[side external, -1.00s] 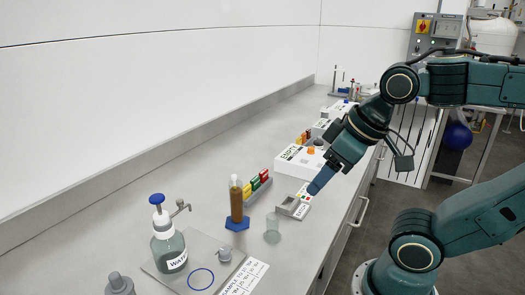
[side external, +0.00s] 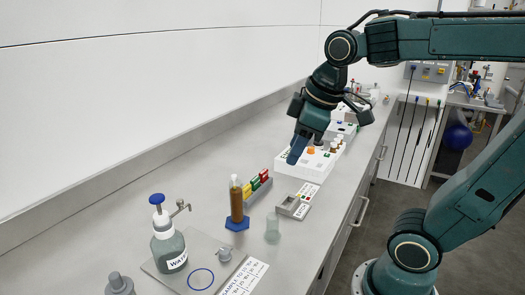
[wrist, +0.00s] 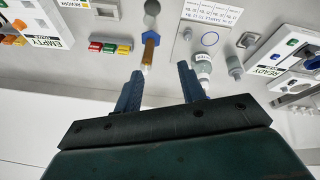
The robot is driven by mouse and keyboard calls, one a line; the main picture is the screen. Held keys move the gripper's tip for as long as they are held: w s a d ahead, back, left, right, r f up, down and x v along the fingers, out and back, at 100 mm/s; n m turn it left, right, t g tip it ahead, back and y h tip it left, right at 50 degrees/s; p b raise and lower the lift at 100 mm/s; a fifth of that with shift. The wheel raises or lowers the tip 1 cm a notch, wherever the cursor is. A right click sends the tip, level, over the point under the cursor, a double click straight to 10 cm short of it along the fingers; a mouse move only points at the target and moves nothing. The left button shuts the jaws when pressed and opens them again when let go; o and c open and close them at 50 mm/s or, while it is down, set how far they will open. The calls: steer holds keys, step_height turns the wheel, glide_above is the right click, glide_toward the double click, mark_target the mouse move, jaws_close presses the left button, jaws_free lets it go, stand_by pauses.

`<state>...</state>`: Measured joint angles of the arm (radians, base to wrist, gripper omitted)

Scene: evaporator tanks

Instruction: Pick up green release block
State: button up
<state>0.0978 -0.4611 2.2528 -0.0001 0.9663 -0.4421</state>
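The green release block (side external: 256,183) sits between a red block (side external: 264,175) and a yellow block (side external: 247,190) in a small grey rack (side external: 259,190) on the bench. In the wrist view the green block (wrist: 109,48) is left of my fingers, in the middle of the row. My gripper (side external: 294,157) is in the air, beyond and above the rack in the side view. In the wrist view my gripper (wrist: 160,76) has its two blue fingers apart, with nothing held between them.
A brown-filled tube (side external: 237,203) on a blue foot stands close beside the rack. A grey tray (side external: 293,207) and a clear cup (side external: 272,227) are to the right. A wash bottle (side external: 168,243) is nearer the camera. White units (side external: 305,166) stand beyond the rack.

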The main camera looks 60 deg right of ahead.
steer(key=w+d+n+g, duration=0.1)
steer(key=w+d+n, duration=0.25)
steer(key=w, duration=0.35)
steer(key=n+g, duration=0.3)
steer(key=n, duration=0.7)
glide_above(255, 179)
step_height(255, 179, down, 10)
steer(key=f, duration=0.1)
steer(key=shift+w+d+r+n, duration=0.15)
steer(key=shift+d+n, duration=0.1)
steer(key=shift+d, duration=0.1)
steer(key=shift+f, duration=4.3)
steer(key=shift+f, duration=0.1)
steer(key=shift+a+f, duration=0.15)
steer(key=shift+f, duration=1.1)
steer(key=shift+a+f, duration=0.1)
steer(key=shift+f, duration=1.1)
steer(key=shift+c, duration=0.4)
